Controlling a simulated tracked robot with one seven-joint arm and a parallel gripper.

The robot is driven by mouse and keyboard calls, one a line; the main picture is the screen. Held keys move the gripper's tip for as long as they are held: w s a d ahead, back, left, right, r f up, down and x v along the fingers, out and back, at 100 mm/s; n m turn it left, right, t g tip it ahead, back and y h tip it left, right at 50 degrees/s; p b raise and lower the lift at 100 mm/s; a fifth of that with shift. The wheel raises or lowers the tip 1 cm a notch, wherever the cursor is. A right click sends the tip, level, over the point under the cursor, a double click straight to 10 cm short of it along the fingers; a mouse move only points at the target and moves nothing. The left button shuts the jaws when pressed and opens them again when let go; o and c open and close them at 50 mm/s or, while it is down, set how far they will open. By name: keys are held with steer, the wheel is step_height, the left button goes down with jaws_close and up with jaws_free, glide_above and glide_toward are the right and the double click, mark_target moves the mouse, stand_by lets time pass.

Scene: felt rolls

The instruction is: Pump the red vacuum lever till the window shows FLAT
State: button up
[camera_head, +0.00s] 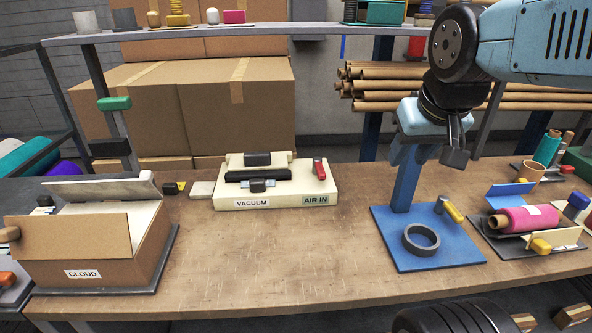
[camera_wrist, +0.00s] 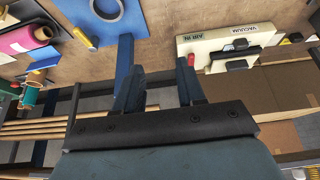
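The cream vacuum unit (camera_head: 280,187) sits mid-table with a VACUUM label on its front. Its red lever (camera_head: 319,168) stands at the unit's right end. In the wrist view the red lever (camera_wrist: 191,60) shows just beyond the right-hand finger. The small pale green window (camera_head: 315,199) on the front reads AIR IN. My gripper (camera_head: 412,154) is right of the unit, above the table and near the blue stand's post. In the wrist view my gripper (camera_wrist: 157,88) has its fingers spread with nothing between them. It is apart from the lever.
The blue stand (camera_head: 385,225), with a dark ring (camera_head: 421,231) on its base, stands right of the unit. An open CLOUD box (camera_head: 75,258) is at the left. A pink roll (camera_head: 528,218) lies in a holder at the right. The table front centre is clear.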

steer(key=shift+m+g+h, duration=0.3)
steer(key=shift+g+h, duration=0.5)
steer(key=w, duration=0.3)
steer(key=w+a, duration=0.1)
steer(key=w, duration=0.2)
steer(key=w+a+f, duration=0.1)
steer(key=w, duration=0.1)
steer(key=shift+w+a+f, duration=0.1)
steer(key=shift+w, duration=0.3)
jaws_close()
steer(key=w+a+f+h, duration=0.2)
steer(key=w+a+f, duration=0.5)
steer(key=w+a, duration=0.25)
steer(key=w+a+f+h, duration=0.2)
steer(key=w+a+f, duration=0.6)
steer(key=w+a, duration=0.15)
glide_toward(309, 187)
steer(key=w, duration=0.1)
steer(key=w+f, duration=0.1)
steer(key=w, duration=0.1)
steer(key=shift+d+f+t, duration=0.35)
steer(key=shift+t, duration=0.05)
steer(key=shift+w+d, duration=0.1)
steer(key=shift+d, duration=1.95)
